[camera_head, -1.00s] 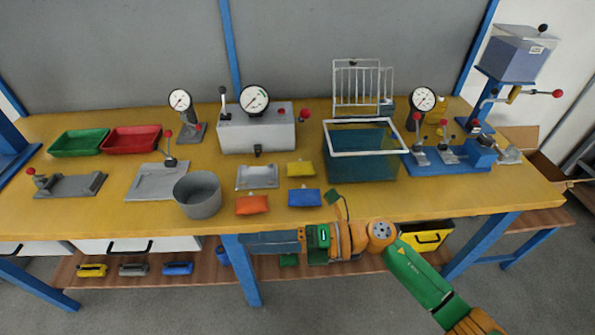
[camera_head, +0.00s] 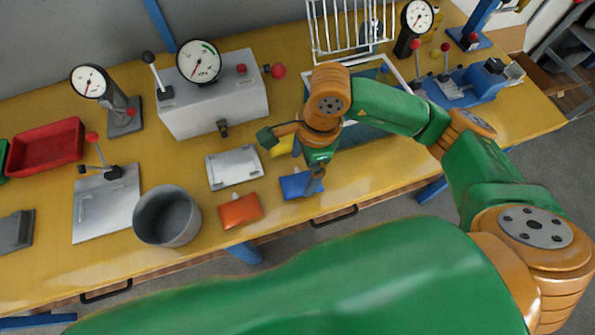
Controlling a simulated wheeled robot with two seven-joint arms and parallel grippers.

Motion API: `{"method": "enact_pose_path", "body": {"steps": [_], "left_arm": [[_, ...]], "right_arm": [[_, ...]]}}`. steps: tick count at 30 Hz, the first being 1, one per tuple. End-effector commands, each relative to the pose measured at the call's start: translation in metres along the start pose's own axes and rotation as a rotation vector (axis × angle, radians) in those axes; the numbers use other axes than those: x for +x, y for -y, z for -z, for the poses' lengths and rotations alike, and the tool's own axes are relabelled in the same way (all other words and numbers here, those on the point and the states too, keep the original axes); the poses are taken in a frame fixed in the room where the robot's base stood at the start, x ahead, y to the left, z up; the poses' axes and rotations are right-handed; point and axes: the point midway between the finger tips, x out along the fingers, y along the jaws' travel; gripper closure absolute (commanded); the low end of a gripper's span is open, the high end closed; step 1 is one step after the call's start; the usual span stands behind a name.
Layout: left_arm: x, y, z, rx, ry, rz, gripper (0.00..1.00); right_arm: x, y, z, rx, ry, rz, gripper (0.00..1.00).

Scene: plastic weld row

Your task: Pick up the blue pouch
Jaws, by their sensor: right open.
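The blue pouch (camera_head: 298,186) lies flat on the yellow table near its front edge, to the right of an orange pouch. My right gripper (camera_head: 315,190) points down at the right part of the blue pouch and covers some of it. It is open; whether its fingers touch the pouch I cannot tell. My left gripper is not in view.
The orange pouch (camera_head: 240,211) and a grey pot (camera_head: 167,216) stand to the left. A yellow pouch (camera_head: 282,146) lies behind, partly hidden by my right arm. A metal plate (camera_head: 235,167) lies behind the orange pouch. A grey box with a gauge (camera_head: 212,97) stands further back.

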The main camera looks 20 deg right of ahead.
Motion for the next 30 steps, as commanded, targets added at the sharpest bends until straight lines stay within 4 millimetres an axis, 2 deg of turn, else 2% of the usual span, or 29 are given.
{"method": "enact_pose_path", "body": {"steps": [3,6,14,21,30], "left_arm": [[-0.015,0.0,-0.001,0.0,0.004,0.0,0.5],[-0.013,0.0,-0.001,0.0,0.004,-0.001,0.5],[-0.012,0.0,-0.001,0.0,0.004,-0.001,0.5],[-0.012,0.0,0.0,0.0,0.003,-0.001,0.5],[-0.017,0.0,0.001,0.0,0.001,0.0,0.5]], "right_arm": [[0.02,-0.004,0.001,0.002,-0.001,-0.009,0.0],[0.039,-0.003,0.001,0.002,0.002,-0.005,0.0],[0.045,-0.003,0.001,0.0,0.003,-0.002,0.0],[0.045,-0.003,0.001,0.001,0.003,-0.003,0.65],[0.039,-0.003,0.0,0.001,0.003,-0.002,0.67]]}}
